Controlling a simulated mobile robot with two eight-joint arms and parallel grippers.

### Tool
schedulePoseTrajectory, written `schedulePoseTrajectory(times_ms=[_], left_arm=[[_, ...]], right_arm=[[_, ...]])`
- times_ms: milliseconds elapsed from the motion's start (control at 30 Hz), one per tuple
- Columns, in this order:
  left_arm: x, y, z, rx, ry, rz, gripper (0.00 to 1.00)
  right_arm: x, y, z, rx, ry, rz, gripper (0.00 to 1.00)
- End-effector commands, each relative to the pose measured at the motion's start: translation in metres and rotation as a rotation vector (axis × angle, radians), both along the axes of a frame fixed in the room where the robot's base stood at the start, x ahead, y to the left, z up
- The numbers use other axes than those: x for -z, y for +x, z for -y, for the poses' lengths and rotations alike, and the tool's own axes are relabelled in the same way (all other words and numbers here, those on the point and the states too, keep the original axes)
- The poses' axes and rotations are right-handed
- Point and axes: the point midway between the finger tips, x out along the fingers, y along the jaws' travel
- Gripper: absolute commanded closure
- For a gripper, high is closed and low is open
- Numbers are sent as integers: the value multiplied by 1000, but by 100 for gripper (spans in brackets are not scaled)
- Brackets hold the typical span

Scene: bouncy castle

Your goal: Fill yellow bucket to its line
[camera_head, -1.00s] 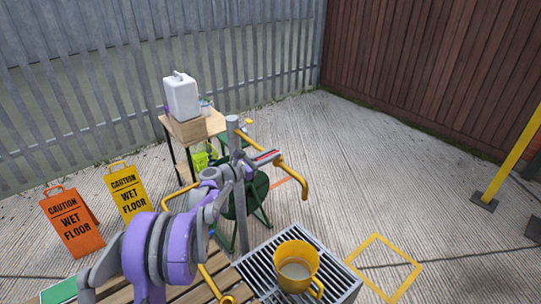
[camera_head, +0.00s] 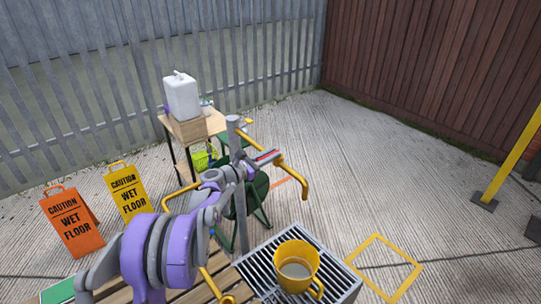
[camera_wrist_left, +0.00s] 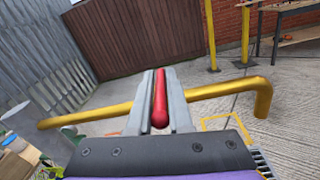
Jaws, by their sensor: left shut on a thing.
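The yellow bucket (camera_head: 285,254) stands upright on a metal grate (camera_head: 341,283), with pale liquid inside. I cannot make out a fill line. A yellow tap spout (camera_head: 302,185) bends down from a grey post (camera_head: 240,215), above and behind the bucket in the picture. No stream shows from its mouth. My left gripper (camera_head: 262,160) is at the tap, shut on its red lever (camera_wrist_left: 160,100). In the left wrist view the lever lies between the two fingers (camera_wrist_left: 160,105), with the yellow pipe (camera_wrist_left: 232,88) beyond. My right gripper is not in view.
A wooden table (camera_head: 190,128) with a white jug (camera_head: 182,96) stands behind. Orange (camera_head: 72,222) and yellow (camera_head: 130,190) wet-floor signs stand left. A yellow square (camera_head: 386,268) marks the ground right of the grate. Open concrete lies to the right.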

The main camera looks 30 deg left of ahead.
Motion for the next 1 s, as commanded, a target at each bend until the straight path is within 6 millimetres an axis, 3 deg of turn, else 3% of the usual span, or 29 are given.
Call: schedulePoseTrajectory(times_ms=[400, 800, 833, 967, 1000], left_arm=[[-3, -1, 12, -312, -2, 3, 100], [0, -2, 11, -347, -2, -1, 100], [0, -2, 11, -347, -2, -1, 80], [0, -2, 11, -346, -2, -1, 57], [0, -2, 11, -346, -2, -1, 55]], right_arm=[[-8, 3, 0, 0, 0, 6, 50], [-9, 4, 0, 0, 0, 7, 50], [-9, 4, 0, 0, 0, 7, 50], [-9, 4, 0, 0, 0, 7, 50], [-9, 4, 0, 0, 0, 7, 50]])
